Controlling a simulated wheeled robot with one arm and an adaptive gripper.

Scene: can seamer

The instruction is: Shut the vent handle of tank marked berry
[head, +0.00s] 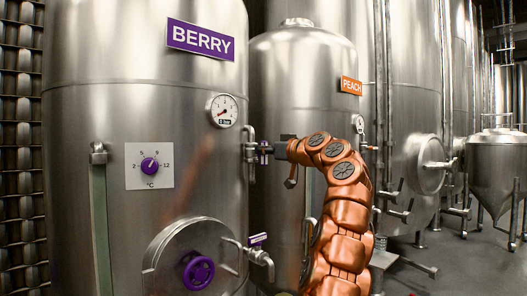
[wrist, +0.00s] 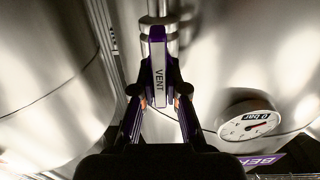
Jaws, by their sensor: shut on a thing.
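The tank marked BERRY (head: 90,120) is a tall steel tank at the left of the head view, with a purple name sign (head: 200,40). The vent handle (wrist: 158,78) is a purple lever with a pale plate reading VENT. In the wrist view it runs down the picture from a metal fitting (wrist: 158,24). My gripper (wrist: 160,96) is shut on the handle, one finger on each side. In the head view my gripper (head: 274,150) reaches the valve at the tank's right side; the handle is small and partly hidden there. I cannot tell the valve's exact position.
The PEACH tank (head: 285,85) stands close behind my arm. A pressure gauge (head: 223,111) sits above and left of the vent valve; in the wrist view, the gauge (wrist: 248,125) is right of my gripper. Another purple-handled valve (head: 258,239) and a purple handwheel (head: 198,271) are lower down.

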